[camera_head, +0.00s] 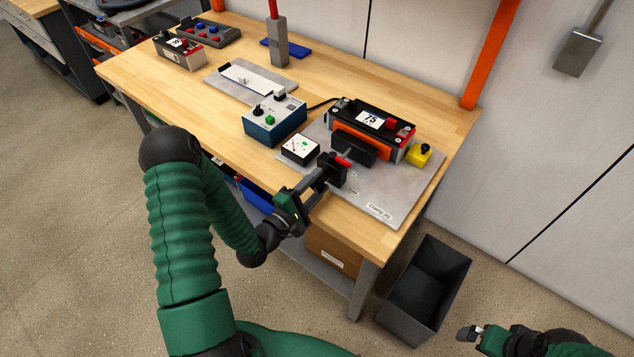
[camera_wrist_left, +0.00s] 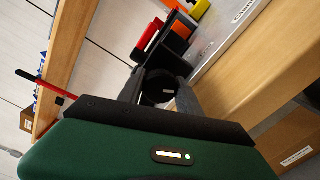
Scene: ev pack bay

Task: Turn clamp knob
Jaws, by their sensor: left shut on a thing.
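The clamp fixture sits on a grey plate (camera_head: 402,203) near the table's front right. Its black jaw pad (camera_head: 353,149) stands against the front of a battery module (camera_head: 372,122) with an orange band, and a red part (camera_head: 344,160) shows just in front of it. My left gripper (camera_head: 318,186) is shut on the black clamp knob (camera_wrist_left: 158,88) at the fixture's front. In the left wrist view the knob sits between the two fingers (camera_wrist_left: 160,95). In the head view the fingers partly hide it. My right gripper (camera_head: 467,333) is low at the right, away from the table; its jaw opening is unclear.
A small gauge box (camera_head: 300,150) and a blue control box (camera_head: 275,120) stand left of the clamp. A yellow button box (camera_head: 418,155) is at the right. An empty dark bin (camera_head: 425,290) stands on the floor. The front left tabletop is clear.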

